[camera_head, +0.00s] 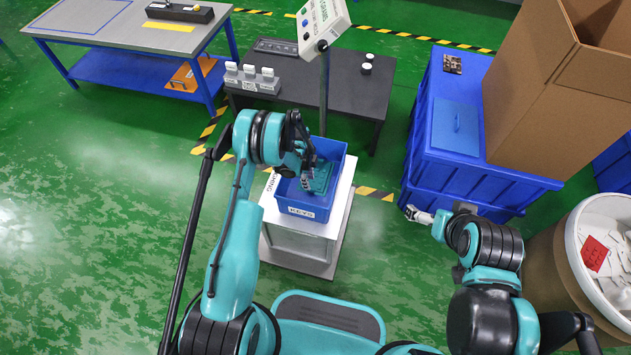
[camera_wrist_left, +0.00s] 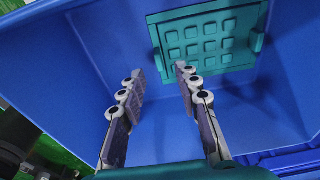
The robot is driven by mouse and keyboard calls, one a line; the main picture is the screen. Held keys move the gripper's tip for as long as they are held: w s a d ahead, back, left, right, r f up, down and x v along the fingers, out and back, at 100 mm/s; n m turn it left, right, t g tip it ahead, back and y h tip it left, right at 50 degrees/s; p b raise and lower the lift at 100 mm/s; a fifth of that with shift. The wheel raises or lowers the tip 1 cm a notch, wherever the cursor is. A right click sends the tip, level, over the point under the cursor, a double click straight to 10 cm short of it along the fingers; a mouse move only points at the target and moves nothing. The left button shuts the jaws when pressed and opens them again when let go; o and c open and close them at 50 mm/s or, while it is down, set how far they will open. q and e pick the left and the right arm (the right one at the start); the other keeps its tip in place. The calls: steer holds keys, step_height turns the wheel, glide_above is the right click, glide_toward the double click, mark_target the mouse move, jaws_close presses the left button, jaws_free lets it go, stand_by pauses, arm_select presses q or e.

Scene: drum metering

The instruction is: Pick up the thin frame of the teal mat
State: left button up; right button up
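The teal mat (camera_wrist_left: 210,40), a panel with a thin raised frame and rows of square pads, lies inside the blue bin (camera_wrist_left: 45,60) in the left wrist view. In the head view the mat (camera_head: 321,178) is partly hidden by my left gripper (camera_head: 307,176). In the left wrist view my left gripper (camera_wrist_left: 160,72) is open, its two fingers apart with nothing between them. Its right fingertip overlaps the mat's near left corner in the picture; I cannot tell whether they touch. My right gripper (camera_head: 418,214) is away to the right, near the blue crates; its finger opening is unclear.
The bin stands on a white stand (camera_head: 300,238) and has a label on its front. Behind it is a dark table (camera_head: 350,95) with a control box (camera_head: 322,22) on a post. Blue crates (camera_head: 445,185), a cardboard box (camera_head: 545,90) and a round drum (camera_head: 560,260) stand at the right.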

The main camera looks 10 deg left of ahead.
arm_select(q)
steer(key=f+b, duration=0.1)
steer(key=f, duration=0.2)
steer(key=f+b, duration=0.1)
steer(key=f, duration=0.1)
steer(key=shift+s+d+b, duration=0.1)
steer(key=shift+d+b, duration=0.2)
steer(key=shift+d, duration=0.05)
steer(key=shift+r, duration=0.1)
jaws_close()
steer(key=shift+r, duration=0.1)
step_height(320, 180, up, 23)
steer(key=p, duration=0.9)
stand_by(0.4)
